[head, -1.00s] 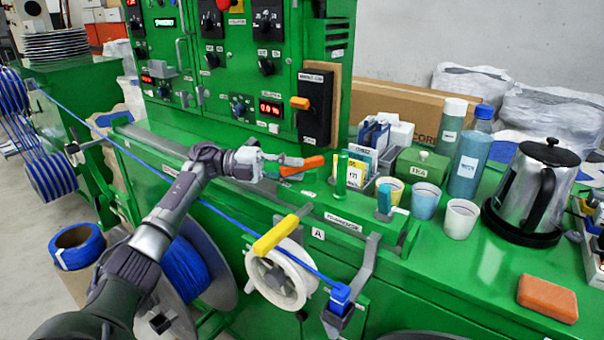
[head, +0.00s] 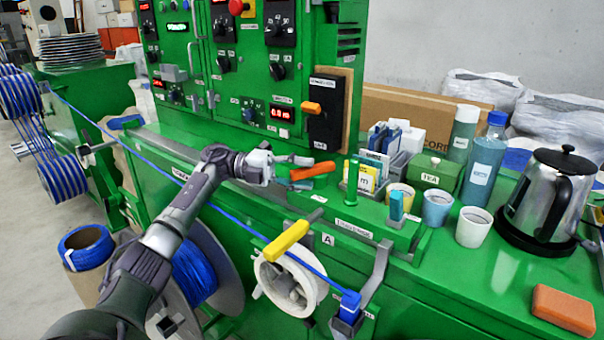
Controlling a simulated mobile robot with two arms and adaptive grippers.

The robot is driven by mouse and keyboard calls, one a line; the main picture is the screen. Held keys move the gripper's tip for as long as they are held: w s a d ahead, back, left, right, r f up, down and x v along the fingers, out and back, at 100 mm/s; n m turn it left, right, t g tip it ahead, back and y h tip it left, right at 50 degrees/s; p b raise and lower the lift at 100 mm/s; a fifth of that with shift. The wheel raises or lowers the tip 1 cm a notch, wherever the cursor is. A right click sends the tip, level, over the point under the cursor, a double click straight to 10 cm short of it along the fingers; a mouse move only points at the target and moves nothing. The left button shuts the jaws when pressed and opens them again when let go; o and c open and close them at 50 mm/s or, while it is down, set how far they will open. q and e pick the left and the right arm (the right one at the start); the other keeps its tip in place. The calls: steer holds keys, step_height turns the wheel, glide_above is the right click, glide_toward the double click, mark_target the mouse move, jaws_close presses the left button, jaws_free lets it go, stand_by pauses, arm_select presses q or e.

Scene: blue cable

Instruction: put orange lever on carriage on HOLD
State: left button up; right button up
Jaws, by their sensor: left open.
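The orange lever (head: 314,171) sits on the carriage at the back of the green bench, left of the green post. It slopes slightly up to the right. My left arm comes in from the lower left, and its gripper (head: 301,170) is open at the lever. One finger shows above the lever and a dark finger part below it. I cannot tell whether the fingers touch the lever. The gripper hides the lever's left end and much of the carriage. No HOLD marking is readable. My right gripper is not in view.
The blue cable (head: 232,217) runs diagonally below my arm to a blue block (head: 349,305). A yellow handle (head: 286,237) stands over a white spool. A green post (head: 352,178), cups and a kettle (head: 548,200) stand to the right. Another orange handle (head: 311,107) is on the cabinet.

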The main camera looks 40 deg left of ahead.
arm_select(q)
steer(key=shift+a, duration=0.25)
steer(key=v, duration=1.1)
steer(key=shift+s+a, duration=0.2)
steer(key=shift+a, duration=0.05)
